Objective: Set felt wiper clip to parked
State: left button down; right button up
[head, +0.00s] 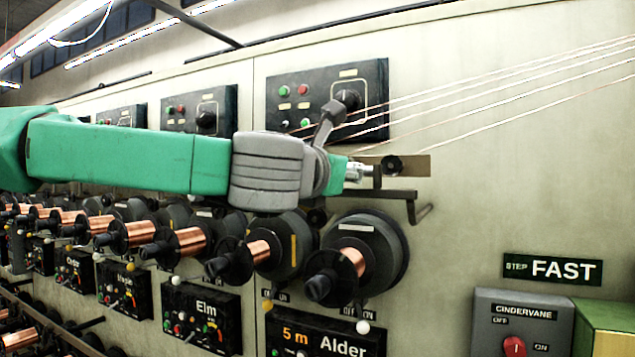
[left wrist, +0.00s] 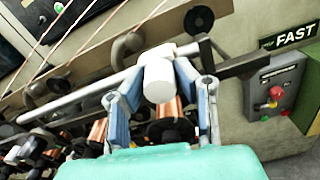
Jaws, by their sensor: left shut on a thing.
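My left gripper (left wrist: 158,78) has its blue fingers on both sides of a white cylindrical piece (left wrist: 160,80), which looks like the felt wiper clip. The piece sits against a pale rod that runs sideways behind it. In the head view my left gripper (head: 358,172) is at the beige bracket plate (head: 418,166) with a black round knob (head: 392,165), just above a dark bar. The clip is mostly hidden there by the gripper, and no parked marking is readable. My right gripper is not in view.
Copper wires (head: 500,95) slant across the wall above the gripper. Copper spools (head: 352,260) stick out below the arm, close under it. A grey Cindervane box (head: 522,320) with a red knob stands at lower right, below a FAST sign (head: 552,269). The wall right of the bracket is bare.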

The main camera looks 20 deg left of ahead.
pick_arm(q)
jog(key=shift+d+f, duration=0.35)
jog(key=shift+f, duration=0.05)
jog(key=c, duration=1.3)
grip_release()
jog(key=shift+o, duration=0.2)
jog(key=shift+d+r, duration=0.1)
jog(key=shift+r, duration=0.05)
